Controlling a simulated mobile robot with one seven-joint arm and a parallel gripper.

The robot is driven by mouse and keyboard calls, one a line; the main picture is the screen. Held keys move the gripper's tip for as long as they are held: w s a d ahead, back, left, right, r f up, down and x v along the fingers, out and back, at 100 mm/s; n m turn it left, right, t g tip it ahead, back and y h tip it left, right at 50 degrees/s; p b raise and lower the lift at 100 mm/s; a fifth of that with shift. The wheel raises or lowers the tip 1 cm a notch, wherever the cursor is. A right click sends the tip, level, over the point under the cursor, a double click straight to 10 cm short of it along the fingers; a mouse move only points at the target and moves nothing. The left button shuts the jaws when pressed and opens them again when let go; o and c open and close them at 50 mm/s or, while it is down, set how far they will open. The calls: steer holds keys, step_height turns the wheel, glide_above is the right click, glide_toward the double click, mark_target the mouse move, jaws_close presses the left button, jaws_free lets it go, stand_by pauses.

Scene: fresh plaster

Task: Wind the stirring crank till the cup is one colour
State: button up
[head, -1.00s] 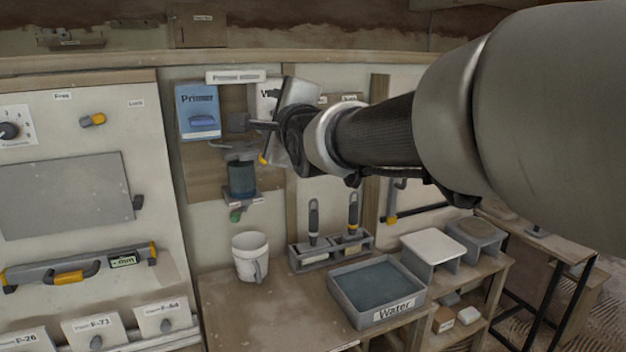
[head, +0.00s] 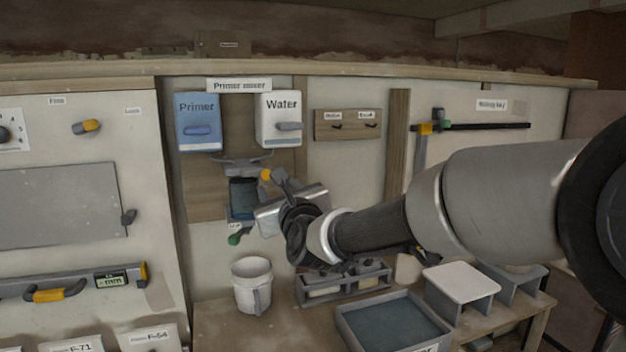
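The mixing cup (head: 242,210) hangs on the wooden panel under the two dispensers. It looks dark blue-grey, and its lower right side is partly covered by my gripper. The stirring crank's grey bracket (head: 240,165) sits just above the cup, with a yellow knob (head: 266,174) at its right. My gripper (head: 276,179) is at the right of the cup, its fingers pointing up beside the yellow knob. I cannot tell whether the fingers touch the knob or how far apart they are. Whether the cup's contents are one colour is too small to see.
The Primer box (head: 199,125) and Water box (head: 279,122) are above. A green-tipped tap (head: 235,238) is below the cup, and a white mug (head: 252,284) stands on the bench under it. A brush rack (head: 345,282) and grey water tray (head: 352,340) lie below my arm.

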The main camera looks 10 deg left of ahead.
mark_target(267, 175)
steer(key=x, duration=1)
steer(key=shift+a+p, duration=0.1)
steer(key=shift+p, duration=0.3)
steer(key=shift+r, duration=0.1)
jaws_close()
